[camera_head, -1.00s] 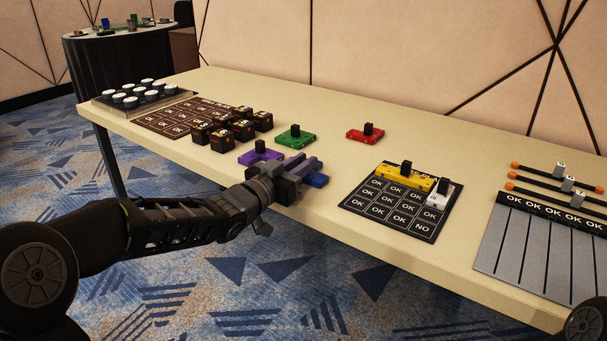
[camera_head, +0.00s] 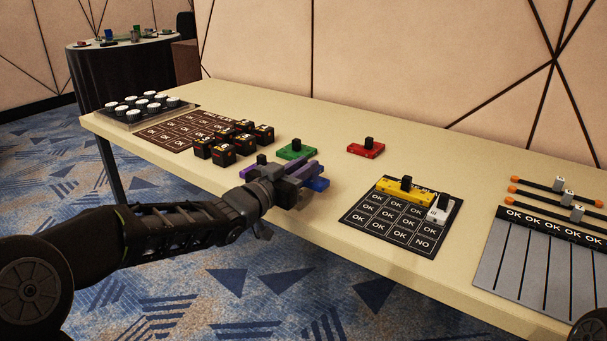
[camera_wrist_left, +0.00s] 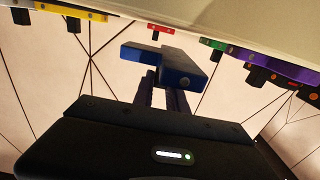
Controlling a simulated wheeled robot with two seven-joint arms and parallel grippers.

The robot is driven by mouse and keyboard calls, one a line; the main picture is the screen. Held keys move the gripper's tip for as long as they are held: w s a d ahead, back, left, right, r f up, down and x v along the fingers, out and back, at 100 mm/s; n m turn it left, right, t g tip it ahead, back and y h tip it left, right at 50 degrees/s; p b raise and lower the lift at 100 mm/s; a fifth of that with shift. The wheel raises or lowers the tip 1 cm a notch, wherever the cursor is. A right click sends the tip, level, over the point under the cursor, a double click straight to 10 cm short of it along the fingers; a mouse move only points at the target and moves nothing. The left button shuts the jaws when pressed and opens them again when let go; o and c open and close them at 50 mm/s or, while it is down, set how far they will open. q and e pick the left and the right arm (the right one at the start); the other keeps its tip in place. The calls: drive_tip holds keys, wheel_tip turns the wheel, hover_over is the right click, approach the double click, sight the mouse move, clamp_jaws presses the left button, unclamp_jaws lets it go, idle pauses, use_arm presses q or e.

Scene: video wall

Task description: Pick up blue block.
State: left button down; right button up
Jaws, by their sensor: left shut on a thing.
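My left gripper (camera_head: 306,173) is at the table's front edge, shut on the blue block (camera_head: 318,184). In the left wrist view the blue block (camera_wrist_left: 182,66) sits between the ends of the fingers, with its knob pointing away from the table; that view is upside down. A gap shows between the block and the tabletop there, so it appears held clear. In the head view the fingers hide most of the block. My right gripper is not in view.
A purple block (camera_wrist_left: 270,64) is close by, mostly hidden behind my gripper in the head view. Green (camera_head: 297,151), red (camera_head: 366,150) and yellow blocks (camera_head: 400,190) are on the table (camera_head: 330,135). Dark cubes (camera_head: 222,155) stand left.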

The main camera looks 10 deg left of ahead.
use_arm(q)
wheel_tip(320, 180, up, 7)
drive_tip(key=p, duration=0.2)
drive_tip(key=shift+r+p, duration=0.1)
drive_tip(key=shift+p, duration=0.2)
